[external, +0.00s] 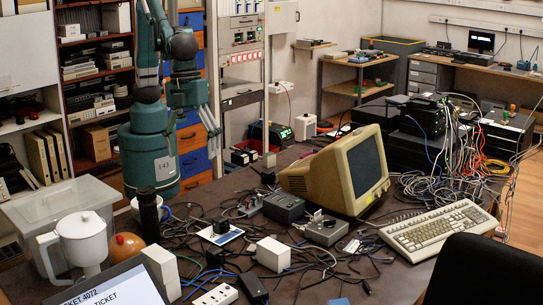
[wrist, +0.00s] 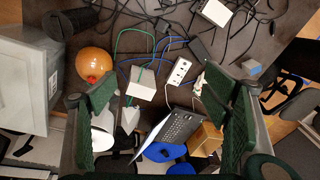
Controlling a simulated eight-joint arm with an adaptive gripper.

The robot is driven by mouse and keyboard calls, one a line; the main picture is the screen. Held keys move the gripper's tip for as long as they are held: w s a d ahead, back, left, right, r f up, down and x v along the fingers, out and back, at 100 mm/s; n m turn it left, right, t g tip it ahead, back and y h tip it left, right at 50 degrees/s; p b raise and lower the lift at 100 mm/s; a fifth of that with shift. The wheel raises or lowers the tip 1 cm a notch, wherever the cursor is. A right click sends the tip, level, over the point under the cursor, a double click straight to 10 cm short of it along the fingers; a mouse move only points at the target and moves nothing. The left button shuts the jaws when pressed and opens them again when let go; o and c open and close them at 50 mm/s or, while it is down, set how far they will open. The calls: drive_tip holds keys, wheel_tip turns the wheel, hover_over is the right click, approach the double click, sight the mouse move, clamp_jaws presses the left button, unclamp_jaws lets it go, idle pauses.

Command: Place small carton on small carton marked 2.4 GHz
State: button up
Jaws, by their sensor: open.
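One small white carton (external: 272,253) stands among cables in the middle front of the table; it also appears at the top of the wrist view (wrist: 215,12). Another white carton (external: 162,272) stands at the front left, partly hidden behind a screen; in the wrist view (wrist: 141,82) it lies between my fingers' outlines, below them, with a green cable beside it. I cannot read a 2.4 GHz marking on either. My gripper (external: 211,127) is open and empty, high above the table at its back left; its green-padded fingers (wrist: 160,88) are spread wide in the wrist view.
A power strip (wrist: 179,72) lies between the cartons. A beige monitor (external: 335,172) stands behind; loose cables cover much of the table.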

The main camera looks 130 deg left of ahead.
drive_tip(key=s+a+r+n+t, duration=0.1)
drive_tip(key=s+a+r+n, duration=0.3)
drive_tip(key=s+a, duration=0.65)
drive_tip(key=s+a+r+n+t, duration=0.25)
drive_tip(key=s+a+r, duration=0.35)
drive_tip(key=a, duration=0.7)
drive_tip(key=s+a+f+n+t, duration=0.1)
drive_tip(key=s+a+f+n, duration=0.2)
drive_tip(key=s+a, duration=0.4)
drive_tip(key=s+a+f+n+t, duration=0.1)
drive_tip(key=s+a+f+n, duration=0.3)
drive_tip(key=s, duration=0.9)
drive_tip(key=a, duration=0.2)
drive_tip(key=shift+s+a+y, duration=0.35)
drive_tip(key=shift+s+y, duration=0.05)
